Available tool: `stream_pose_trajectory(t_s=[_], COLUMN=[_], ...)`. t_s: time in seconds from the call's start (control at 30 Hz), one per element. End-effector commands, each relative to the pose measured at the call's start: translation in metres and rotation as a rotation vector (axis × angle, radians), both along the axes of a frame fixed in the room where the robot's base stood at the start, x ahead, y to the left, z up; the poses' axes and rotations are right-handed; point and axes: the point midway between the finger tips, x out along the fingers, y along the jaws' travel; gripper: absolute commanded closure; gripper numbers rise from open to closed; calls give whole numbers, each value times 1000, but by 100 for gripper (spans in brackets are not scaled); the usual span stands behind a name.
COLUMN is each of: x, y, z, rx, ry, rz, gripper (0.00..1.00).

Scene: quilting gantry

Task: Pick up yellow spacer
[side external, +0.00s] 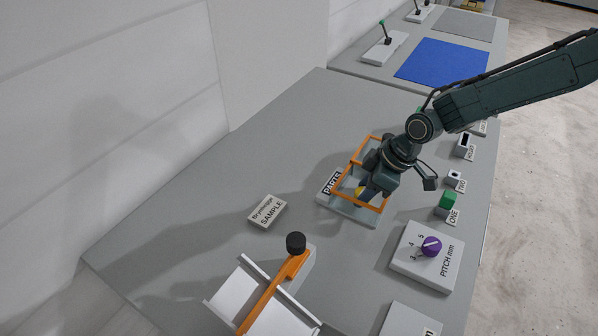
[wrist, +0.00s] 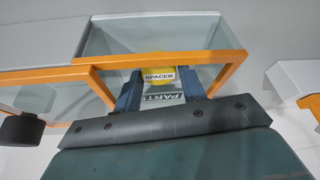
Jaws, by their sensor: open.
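The yellow spacer (side external: 359,193) is in the orange-framed PARTS bin (side external: 328,187), mostly hidden by my gripper in the side view. In the wrist view the spacer (wrist: 157,84) shows yellow with a white SPACER label. My gripper (side external: 367,194) reaches down into the bin from above. In the wrist view my gripper (wrist: 160,76) is open, with one dark blue finger on each side of the spacer. I cannot tell whether either finger touches it.
The bin's orange rim (wrist: 165,57) stands close around my fingers. Nearby are a green block (side external: 449,200) marked ONE, a purple PITCH knob (side external: 431,246), a SAMPLE block (side external: 267,212) and an orange lever (side external: 272,293) with a black knob.

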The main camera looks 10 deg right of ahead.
Motion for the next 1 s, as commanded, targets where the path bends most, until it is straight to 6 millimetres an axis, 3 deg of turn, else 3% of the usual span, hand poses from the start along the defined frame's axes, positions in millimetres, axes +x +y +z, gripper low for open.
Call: stream_pose_trajectory(t_s=[0.43, 0.6, 1.0], x=[0, 0, 1], y=[0, 0, 0], z=[0, 1, 5], rx=[0, 0, 1], ry=[-1, -1, -2], rz=[0, 0, 0], gripper=[59, 87, 87])
